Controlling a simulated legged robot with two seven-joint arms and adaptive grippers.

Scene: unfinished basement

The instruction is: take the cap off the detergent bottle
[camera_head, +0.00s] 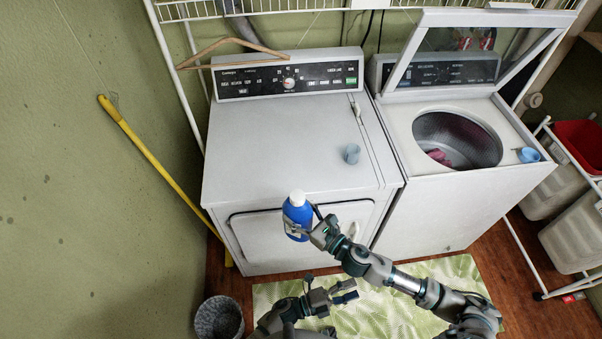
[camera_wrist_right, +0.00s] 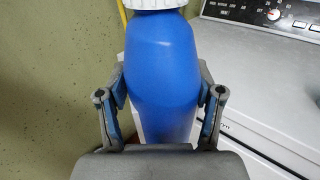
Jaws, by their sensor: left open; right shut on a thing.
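The blue detergent bottle (camera_head: 297,213) is upright in front of the dryer's front edge, with its white cap (camera_head: 297,197) on top. My right gripper (camera_head: 298,230) is shut around the bottle's body, below the cap. In the right wrist view the blue bottle (camera_wrist_right: 163,75) stands between the two fingers, and the lower rim of the white cap (camera_wrist_right: 150,4) shows at the top edge. My left gripper (camera_head: 346,291) is open and empty, low in front of the dryer, below and to the right of the bottle, apart from it.
A small grey-blue cup (camera_head: 352,153) stands on the white dryer (camera_head: 270,150), whose top is otherwise mostly clear. The washer (camera_head: 420,190) has its lid up, with a blue cup (camera_head: 528,154) on its right rim. A dark basket (camera_head: 219,318) stands on the floor at the lower left.

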